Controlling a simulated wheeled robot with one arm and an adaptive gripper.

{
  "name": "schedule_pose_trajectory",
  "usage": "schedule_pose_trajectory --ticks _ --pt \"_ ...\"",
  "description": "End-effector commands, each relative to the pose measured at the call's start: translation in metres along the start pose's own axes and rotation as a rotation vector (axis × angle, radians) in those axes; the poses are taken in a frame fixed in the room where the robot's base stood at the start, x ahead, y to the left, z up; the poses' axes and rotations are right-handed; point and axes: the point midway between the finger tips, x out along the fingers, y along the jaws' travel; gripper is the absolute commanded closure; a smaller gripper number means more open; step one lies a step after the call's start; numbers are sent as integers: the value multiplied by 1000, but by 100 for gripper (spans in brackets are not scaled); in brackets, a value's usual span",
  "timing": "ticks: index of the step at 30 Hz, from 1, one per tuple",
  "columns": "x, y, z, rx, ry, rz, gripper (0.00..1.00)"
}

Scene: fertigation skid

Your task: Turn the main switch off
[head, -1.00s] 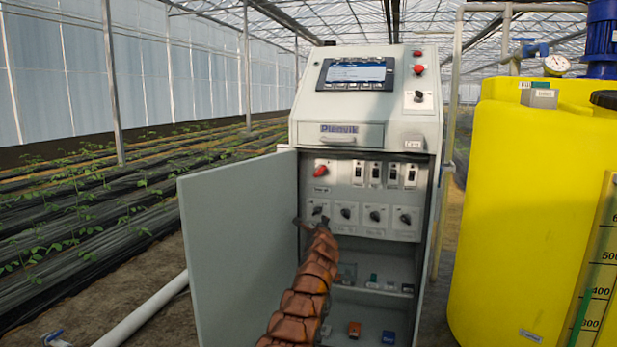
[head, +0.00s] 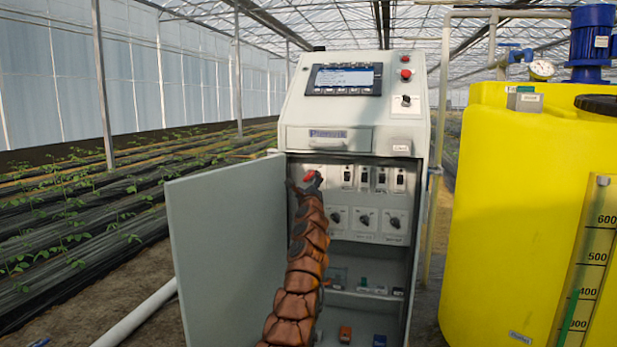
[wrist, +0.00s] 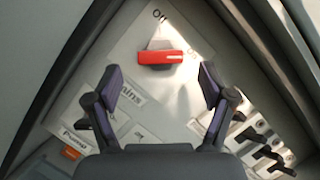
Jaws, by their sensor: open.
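The main switch is a red rotary handle (wrist: 160,57) on a grey base, on the panel inside the open cabinet. In the wrist view its red bar lies nearly level, beyond my fingertips, with lettering above it and a partly hidden label below. In the head view the red handle (head: 310,176) shows just at the end of my arm. My gripper (wrist: 158,83) is open and empty, its two fingers apart below the handle on either side. I see no contact with the handle.
The cabinet door (head: 228,255) stands open on the left. Several black breakers (head: 381,178) sit right of the switch, and black rotary knobs (head: 364,220) below. A shelf with small parts lies lower. A yellow tank (head: 510,220) stands at the right.

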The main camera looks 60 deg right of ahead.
Motion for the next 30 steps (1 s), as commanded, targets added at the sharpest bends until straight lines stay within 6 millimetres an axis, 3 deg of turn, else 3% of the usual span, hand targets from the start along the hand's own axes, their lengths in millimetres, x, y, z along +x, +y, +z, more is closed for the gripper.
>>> schedule_pose_trajectory --ticks 30 --pt "45 -3 0 -2 2 0 18"
